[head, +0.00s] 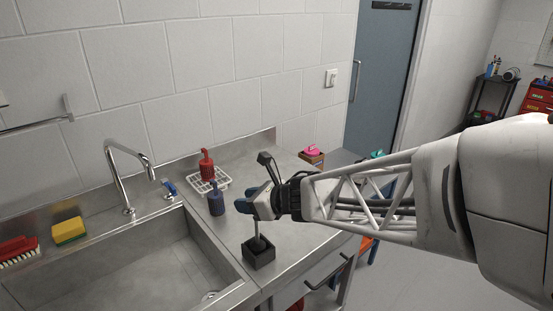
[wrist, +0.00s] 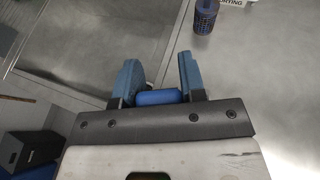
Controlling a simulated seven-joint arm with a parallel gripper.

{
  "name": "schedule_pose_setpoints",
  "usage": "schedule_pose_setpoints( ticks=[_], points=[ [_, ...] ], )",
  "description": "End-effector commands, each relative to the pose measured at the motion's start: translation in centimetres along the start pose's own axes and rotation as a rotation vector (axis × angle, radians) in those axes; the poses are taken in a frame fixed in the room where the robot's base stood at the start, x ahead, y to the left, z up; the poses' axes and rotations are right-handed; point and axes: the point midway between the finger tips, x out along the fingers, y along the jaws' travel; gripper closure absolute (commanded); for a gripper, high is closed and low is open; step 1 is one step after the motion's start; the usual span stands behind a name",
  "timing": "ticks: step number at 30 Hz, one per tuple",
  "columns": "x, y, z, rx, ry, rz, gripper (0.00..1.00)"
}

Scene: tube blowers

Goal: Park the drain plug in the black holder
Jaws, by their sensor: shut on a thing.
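The black holder (head: 258,254) is a small open square box on the steel counter, near its front edge. My gripper (head: 248,205) is above it, its blue fingers shut on the drain plug's blue handle (wrist: 158,98), which shows between the fingers (wrist: 160,78) in the wrist view. The plug's thin grey stem (head: 256,228) runs down from my gripper, close to upright. Its dark rounded end (head: 257,243) is at the holder's mouth. The walls hide its lower part, so I cannot tell whether it rests on the bottom. The holder is not clearly visible in the wrist view.
The sink basin (head: 150,262) lies left, with a tap (head: 125,175) behind. A blue tube blower (head: 216,200) stands close to my gripper's left. A red one (head: 207,165) stands at the white rack (head: 208,180). A yellow sponge (head: 69,231) and red brush (head: 18,250) lie far left.

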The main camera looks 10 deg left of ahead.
Motion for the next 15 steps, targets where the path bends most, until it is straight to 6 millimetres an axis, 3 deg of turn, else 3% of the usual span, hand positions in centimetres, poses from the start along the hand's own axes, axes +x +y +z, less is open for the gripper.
schedule_pose_setpoints(
  ticks=[9,10,15],
  points=[
    [0.13,0.0,-0.29,-0.001,0.0,0.0,1.0],
    [0.12,0.0,-0.29,-0.001,0.0,0.0,0.59],
    [0.12,0.0,-0.28,-0.001,0.0,0.0,0.37]
  ],
)
